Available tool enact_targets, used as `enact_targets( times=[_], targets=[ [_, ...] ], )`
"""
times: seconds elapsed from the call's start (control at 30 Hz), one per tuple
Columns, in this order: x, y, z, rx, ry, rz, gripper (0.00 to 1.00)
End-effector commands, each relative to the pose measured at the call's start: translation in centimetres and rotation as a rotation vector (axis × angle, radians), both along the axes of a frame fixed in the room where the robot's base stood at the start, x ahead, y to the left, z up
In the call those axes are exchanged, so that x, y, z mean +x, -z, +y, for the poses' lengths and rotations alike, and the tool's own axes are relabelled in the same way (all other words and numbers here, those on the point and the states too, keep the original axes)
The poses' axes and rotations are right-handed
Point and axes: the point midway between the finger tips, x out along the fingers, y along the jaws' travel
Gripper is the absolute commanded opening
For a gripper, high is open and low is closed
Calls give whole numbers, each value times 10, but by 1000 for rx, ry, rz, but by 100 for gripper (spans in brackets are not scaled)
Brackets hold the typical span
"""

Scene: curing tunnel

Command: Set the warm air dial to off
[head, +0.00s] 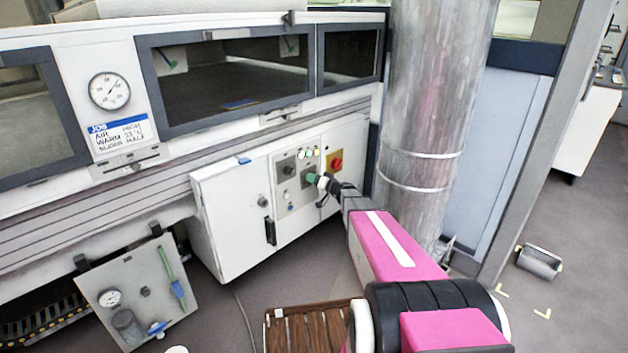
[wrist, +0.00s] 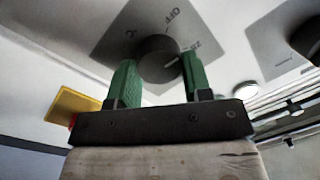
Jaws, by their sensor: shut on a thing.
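The dial (wrist: 158,57) is a dark round knob on a grey plate (wrist: 112,42) in the wrist view. "OFF" is printed above it, with further marks to its left and right. A pale line shows near the knob's right edge, but I cannot tell exactly which mark it points to. My gripper (wrist: 160,66) has its green fingers on both sides of the knob, shut on it. In the head view my gripper (head: 321,181) is at the cabinet's control panel (head: 297,195) and hides the knob.
Another knob (head: 287,170) is to the left on the panel. A red switch on a yellow plate (head: 334,162) is close on the right. A metal column (head: 425,120) stands beside my arm. A job card (head: 118,133) hangs on the tunnel. A wooden slatted surface (head: 310,330) is low in front.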

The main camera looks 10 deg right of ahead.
Motion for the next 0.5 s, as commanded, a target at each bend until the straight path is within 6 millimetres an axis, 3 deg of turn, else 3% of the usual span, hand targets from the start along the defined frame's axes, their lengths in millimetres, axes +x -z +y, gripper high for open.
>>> enact_targets(
  times=[0.5],
  targets=[
    [-1,2,3,-399,-3,-285,22]
  ],
)
